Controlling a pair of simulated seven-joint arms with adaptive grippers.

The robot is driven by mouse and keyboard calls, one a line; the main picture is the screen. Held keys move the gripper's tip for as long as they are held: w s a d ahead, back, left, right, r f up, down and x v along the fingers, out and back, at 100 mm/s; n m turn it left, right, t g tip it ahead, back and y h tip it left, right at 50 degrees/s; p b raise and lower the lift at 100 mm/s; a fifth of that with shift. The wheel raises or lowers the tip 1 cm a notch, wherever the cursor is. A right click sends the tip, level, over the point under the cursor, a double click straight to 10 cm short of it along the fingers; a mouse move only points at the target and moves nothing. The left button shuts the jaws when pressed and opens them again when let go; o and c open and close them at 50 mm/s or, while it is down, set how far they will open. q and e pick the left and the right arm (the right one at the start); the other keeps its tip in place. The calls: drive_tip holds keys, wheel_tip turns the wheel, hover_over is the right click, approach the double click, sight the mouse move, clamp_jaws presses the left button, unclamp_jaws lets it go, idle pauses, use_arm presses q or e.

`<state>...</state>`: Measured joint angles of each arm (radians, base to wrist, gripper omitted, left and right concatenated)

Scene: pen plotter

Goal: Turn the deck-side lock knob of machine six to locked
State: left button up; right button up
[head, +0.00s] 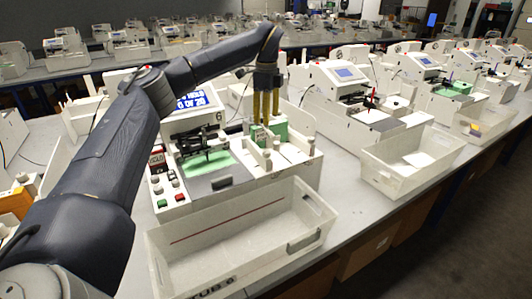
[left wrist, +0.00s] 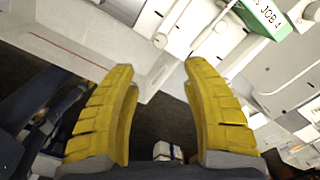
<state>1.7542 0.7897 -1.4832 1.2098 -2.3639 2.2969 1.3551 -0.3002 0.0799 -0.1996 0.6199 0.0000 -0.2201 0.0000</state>
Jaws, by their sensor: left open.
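Machine six (head: 219,182) is a white plotter with a blue screen and a "6" on its housing. Its right-hand deck carries small pale knob-like posts (head: 267,161), with another at the right end (head: 311,147). I cannot tell which is the deck-side lock knob or how it is turned. My left gripper (head: 264,120) reaches over this deck, yellow fingers pointing down by a green block. In the left wrist view the fingers (left wrist: 159,72) are apart with nothing between them. A pale round knob (left wrist: 160,41) lies just beyond their tips. My right gripper is not in view.
A white tub (head: 240,245) stands in front of machine six. The green block marked "JOB 4" (left wrist: 266,17) sits on the deck. Red and green buttons (head: 157,190) are at the panel's left. Another tub (head: 410,165) and more plotters stand to the right.

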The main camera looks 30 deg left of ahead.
sight(267, 152)
use_arm(q)
wheel_tip(267, 152, down, 14)
idle(0.6)
drive_tip(key=shift+c, duration=0.3)
clamp_jaws()
